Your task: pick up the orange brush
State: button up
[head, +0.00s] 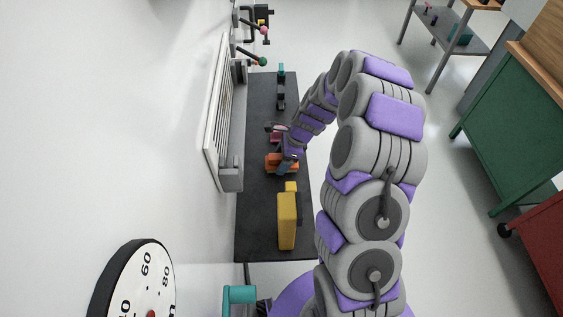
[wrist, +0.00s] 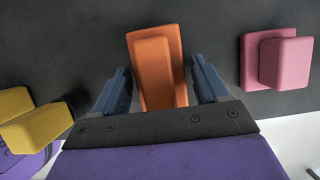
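The orange brush (wrist: 153,62) is a blocky orange piece with a narrower raised block on top. It lies on the dark bench top (head: 259,215), and also shows in the head view (head: 275,160), partly hidden by my gripper. My gripper (wrist: 159,66) is open, with one blue finger on each side of the brush. Narrow dark gaps show between the fingers and the brush, so it does not look gripped. In the head view my gripper (head: 287,163) is right at the brush. The near end of the brush is hidden behind my gripper's body.
A pink block-shaped piece (wrist: 277,62) lies right of the brush in the wrist view, a yellow one (wrist: 32,122) to its left. A teal and dark item (head: 281,88) lies at the bench's far end. A white slatted panel (head: 216,110) borders the bench's left side.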

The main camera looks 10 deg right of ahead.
jog(key=c, duration=0.9)
jog(key=shift+o, duration=0.2)
jog(key=shift+r, duration=0.1)
notch_tip(320, 180, up, 10)
jog(key=shift+f+p, duration=0.1)
jog(key=shift+p, duration=1.15)
jog(key=o, duration=0.6)
jog(key=shift+c, duration=0.2)
jog(key=c, duration=0.4)
